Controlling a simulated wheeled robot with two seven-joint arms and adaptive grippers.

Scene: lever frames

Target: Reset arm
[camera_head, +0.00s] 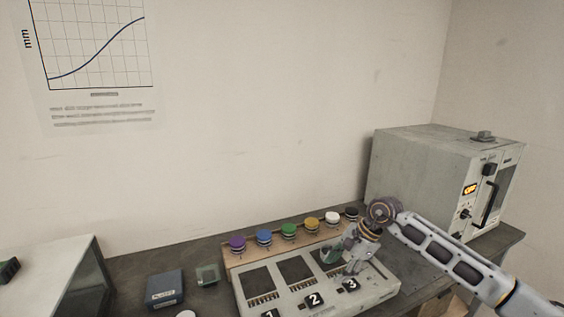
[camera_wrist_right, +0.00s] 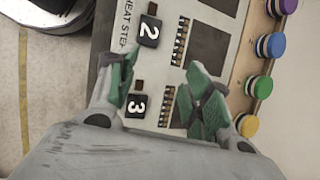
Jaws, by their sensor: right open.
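My right arm comes in from the right in the head view. Its gripper (camera_head: 338,258) hangs over the right part of a grey control panel (camera_head: 243,300), near the lever marked 3 (camera_head: 350,284). In the right wrist view the gripper (camera_wrist_right: 160,88) is open, with its green-padded fingers apart and nothing between them. The black lever marked 3 (camera_wrist_right: 137,105) lies below, close to one finger, and the lever marked 2 (camera_wrist_right: 149,30) lies farther up. I cannot tell whether a finger touches the panel. My left gripper is not in view.
A wooden rack behind the panel holds several coloured-lid jars, including purple (camera_head: 237,243) and green (camera_head: 289,230). A grey oven (camera_head: 420,170) stands at the back right.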

